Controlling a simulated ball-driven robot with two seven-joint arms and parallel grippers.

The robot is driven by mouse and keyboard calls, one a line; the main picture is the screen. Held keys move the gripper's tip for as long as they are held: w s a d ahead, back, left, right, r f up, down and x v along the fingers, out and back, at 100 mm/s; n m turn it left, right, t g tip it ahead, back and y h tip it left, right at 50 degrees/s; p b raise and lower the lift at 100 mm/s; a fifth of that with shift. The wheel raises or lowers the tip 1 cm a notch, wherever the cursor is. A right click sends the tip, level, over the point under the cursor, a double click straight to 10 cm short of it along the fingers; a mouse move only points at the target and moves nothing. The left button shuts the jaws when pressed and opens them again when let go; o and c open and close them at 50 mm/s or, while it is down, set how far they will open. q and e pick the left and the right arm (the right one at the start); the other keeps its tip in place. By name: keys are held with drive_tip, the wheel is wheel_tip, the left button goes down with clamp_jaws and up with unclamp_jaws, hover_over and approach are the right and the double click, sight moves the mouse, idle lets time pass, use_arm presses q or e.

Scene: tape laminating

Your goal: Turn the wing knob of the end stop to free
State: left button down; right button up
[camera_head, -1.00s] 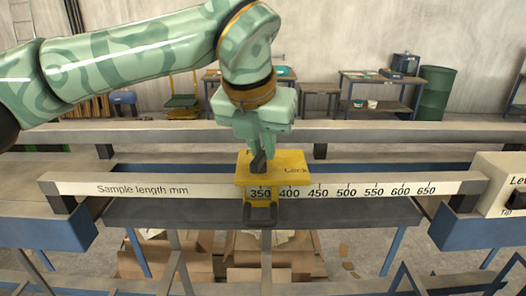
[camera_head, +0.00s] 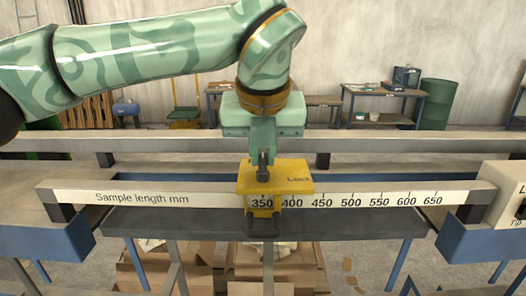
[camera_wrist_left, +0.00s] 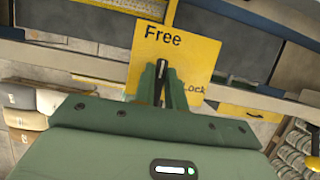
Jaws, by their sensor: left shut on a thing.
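The dark wing knob (camera_head: 263,176) stands on the plate, mostly covered by my left gripper (camera_head: 263,162). My left gripper points down, shut on the knob. In the left wrist view, the knob (camera_wrist_left: 161,69) shows between the two fingers, lined up towards "Free". My right gripper is not in view.
A long grey rail (camera_head: 400,144) runs behind the scale rail. A cream box (camera_head: 505,178) stands at the right end, above a blue bracket (camera_head: 475,240). Cardboard boxes (camera_head: 260,262) lie below. The scale rail right of the end stop is clear.

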use_arm(q)
drive_tip(key=c, duration=1.4)
unclamp_jaws()
drive_tip(key=shift+c, duration=0.2)
drive_tip(key=p+v, duration=0.2)
drive_tip(key=v, duration=1.4)
drive_tip(key=shift+s, duration=0.15)
drive_tip(key=shift+r, duration=0.1)
